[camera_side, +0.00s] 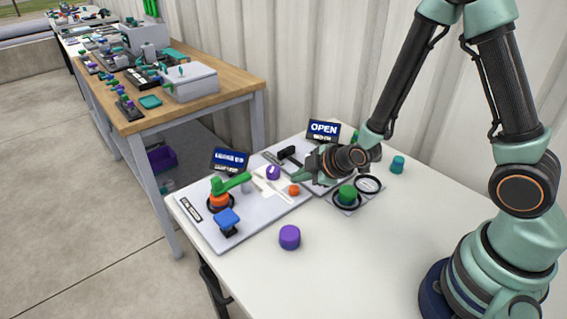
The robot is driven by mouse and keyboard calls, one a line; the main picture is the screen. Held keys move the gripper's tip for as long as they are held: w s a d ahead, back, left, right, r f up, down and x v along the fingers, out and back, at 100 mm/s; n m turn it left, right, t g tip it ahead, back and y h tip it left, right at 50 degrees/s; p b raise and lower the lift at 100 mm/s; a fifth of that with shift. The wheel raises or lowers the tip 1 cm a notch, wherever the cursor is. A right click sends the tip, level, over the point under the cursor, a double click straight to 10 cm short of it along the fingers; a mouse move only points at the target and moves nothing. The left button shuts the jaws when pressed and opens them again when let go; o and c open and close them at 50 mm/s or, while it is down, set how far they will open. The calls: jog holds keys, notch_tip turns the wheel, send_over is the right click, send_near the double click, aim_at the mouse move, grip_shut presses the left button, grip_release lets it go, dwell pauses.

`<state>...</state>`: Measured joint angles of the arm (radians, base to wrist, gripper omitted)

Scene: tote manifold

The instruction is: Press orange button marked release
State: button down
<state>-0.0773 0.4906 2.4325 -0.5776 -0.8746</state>
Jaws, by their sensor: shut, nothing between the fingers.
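A small orange button (294,190) sits on the right part of the light grey panel (257,219). I cannot read any mark on it. A larger orange part (219,200) stands at the panel's left under a green lever. My gripper (300,175) is shut and empty, its tips just above and slightly right of the small orange button in the picture. I cannot tell the exact gap between them.
A green lever (232,183), a blue square knob (228,219) and a purple ring (273,172) stand on the panel. A green knob (347,193) is on a second plate. A purple cylinder (289,237) and a teal cylinder (397,164) stand on the table. The front right is clear.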

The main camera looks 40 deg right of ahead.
aim_at(298, 190)
jog(key=shift+f, duration=0.15)
jog(key=shift+a+f, duration=0.15)
jog(key=shift+f, duration=0.15)
jog(key=shift+f, duration=0.45)
dwell(1.0)
jog(key=shift+r, duration=0.9)
jog(key=shift+r, duration=2.45)
jog(key=shift+r, duration=0.1)
